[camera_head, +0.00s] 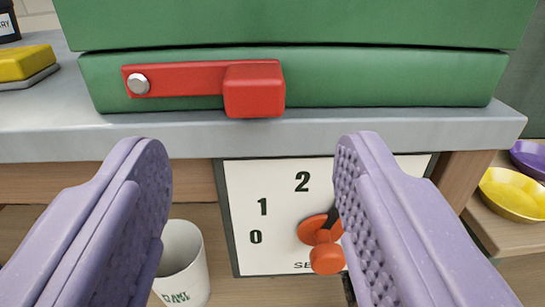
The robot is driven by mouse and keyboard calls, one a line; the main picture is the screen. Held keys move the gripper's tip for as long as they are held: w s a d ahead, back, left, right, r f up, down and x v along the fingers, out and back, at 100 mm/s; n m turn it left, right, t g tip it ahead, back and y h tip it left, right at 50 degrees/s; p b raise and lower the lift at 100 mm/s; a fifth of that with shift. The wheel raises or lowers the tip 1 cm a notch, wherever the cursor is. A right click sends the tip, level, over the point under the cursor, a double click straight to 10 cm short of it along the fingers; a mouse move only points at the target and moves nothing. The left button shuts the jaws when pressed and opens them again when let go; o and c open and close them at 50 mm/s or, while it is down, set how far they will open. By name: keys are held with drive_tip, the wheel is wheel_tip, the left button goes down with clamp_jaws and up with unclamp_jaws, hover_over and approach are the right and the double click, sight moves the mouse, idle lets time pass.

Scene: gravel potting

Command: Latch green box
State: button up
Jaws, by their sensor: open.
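The green box (400,78) sits on a grey counter and spans the top of the view. A seam divides its upper part from its lower part. A red latch (185,78) lies level across the front of the lower part. A silver pivot bolt (138,84) is at its left end and a thick red block handle (254,90) at its right end. My gripper (252,160) is open and empty, with its two purple padded fingers spread wide. The fingertips are below the box in the picture, apart from the latch.
The grey counter edge (330,134) runs below the box. Under it is a white dial panel (270,215) with an orange knob (322,240). A white cup (182,265) stands lower left. A yellow sponge (25,62) is at left; yellow (515,195) and purple (530,158) bowls are at right.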

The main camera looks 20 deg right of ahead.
sight(253, 97)
drive_tip(key=b+x, duration=0.2)
drive_tip(key=x, duration=0.3)
drive_tip(key=shift+w+d+f, duration=0.15)
drive_tip(key=shift+w, duration=0.25)
drive_tip(key=shift+w+d, duration=0.15)
drive_tip(key=shift+w, duration=0.35)
clamp_jaws()
